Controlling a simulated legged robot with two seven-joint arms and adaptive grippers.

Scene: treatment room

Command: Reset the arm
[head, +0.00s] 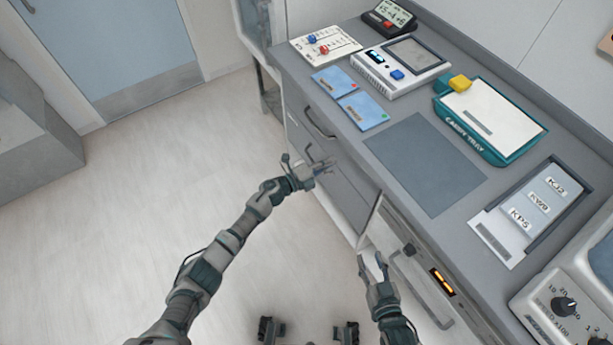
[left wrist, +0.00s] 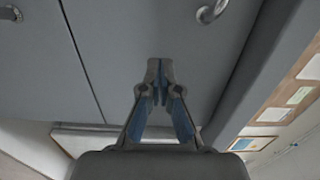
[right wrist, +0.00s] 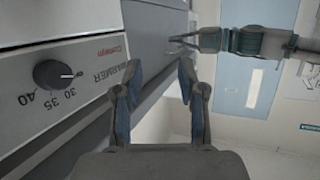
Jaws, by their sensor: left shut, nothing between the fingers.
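My left gripper (head: 325,168) is shut and empty in front of the cabinet under the counter, beside a drawer handle in the head view. In the left wrist view its fingertips (left wrist: 160,75) meet, with grey cabinet fronts behind them. My right gripper (head: 374,264) is lower, near the open-looking cabinet edge left of the unit with an orange display. In the right wrist view its fingers (right wrist: 159,70) stand apart with nothing between them. My left arm shows beyond them there. Both grippers are off the counter top.
The grey counter (head: 395,95) bears a teal tray (head: 495,120), blue cards (head: 362,110), a white device (head: 385,80), a grey mat (head: 425,165) and a label holder (head: 530,212). A warmer panel with a dial (right wrist: 60,75) is close to my right gripper. The floor at left is clear.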

